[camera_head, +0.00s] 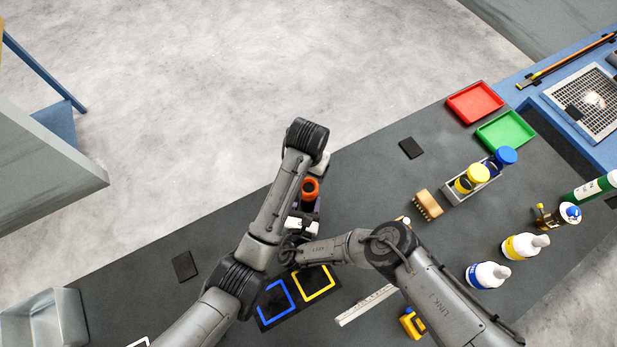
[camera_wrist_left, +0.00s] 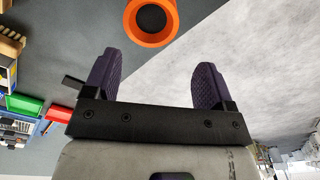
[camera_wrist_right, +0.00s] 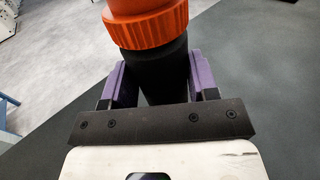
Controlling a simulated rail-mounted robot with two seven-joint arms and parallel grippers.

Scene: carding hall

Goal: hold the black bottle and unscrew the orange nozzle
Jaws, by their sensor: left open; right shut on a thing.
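The orange nozzle (camera_head: 310,188) sits on the black bottle, which is mostly hidden by my arms in the head view. In the right wrist view the ribbed orange nozzle (camera_wrist_right: 148,27) tops the upright black bottle (camera_wrist_right: 163,78). My right gripper (camera_wrist_right: 158,72) is shut on the bottle's body, just below the nozzle. My left gripper (camera_wrist_left: 157,62) is open, its purple fingers apart with nothing between them. In the left wrist view the nozzle (camera_wrist_left: 133,28) shows its round dark opening just beyond the fingertips, not touching them.
A yellow-framed square (camera_head: 318,294) and a blue-framed square (camera_head: 263,302) lie near my arms on the dark table (camera_head: 130,262). A wooden brush (camera_head: 427,204), a rack with yellow and blue lids (camera_head: 462,200), a red tray (camera_head: 474,92) and a green tray (camera_head: 489,135) stand right.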

